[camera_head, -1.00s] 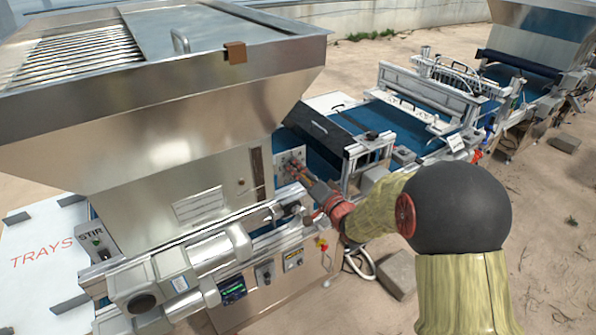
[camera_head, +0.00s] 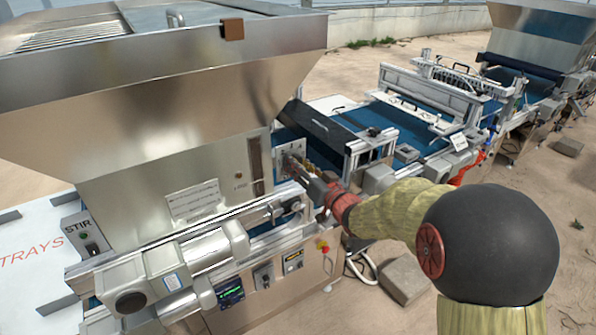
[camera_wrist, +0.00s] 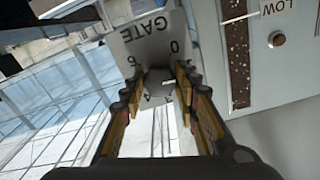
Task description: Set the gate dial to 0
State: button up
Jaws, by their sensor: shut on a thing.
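The gate dial (camera_wrist: 158,86) is a small grey knob in the wrist view, with a short white mark on it pointing toward the right of the picture. It sits on a pale plate (camera_wrist: 152,42) lettered GATE, with a 0 and other digits around it. My gripper (camera_wrist: 157,78) is shut on the dial, one finger on each side, and the fingers hide part of the scale. In the head view my gripper (camera_head: 303,172) reaches the plate (camera_head: 289,156) on the machine's side; the dial itself is hidden there.
A large steel hopper (camera_head: 150,85) overhangs the plate. A brown sight strip (camera_wrist: 236,45) and a LOW label (camera_wrist: 279,7) are beside it. A round grey motor housing (camera_head: 205,255) lies in front at left. A blue conveyor (camera_head: 370,118) runs behind.

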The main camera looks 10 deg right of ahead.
jog(key=shift+f+n+b, duration=0.15)
jog(key=shift+n+b, duration=3.95)
jog(key=shift+n, duration=0.8)
jog(key=o, duration=1.2)
jog(key=shift+c, duration=0.2)
jog(key=v, duration=1.2)
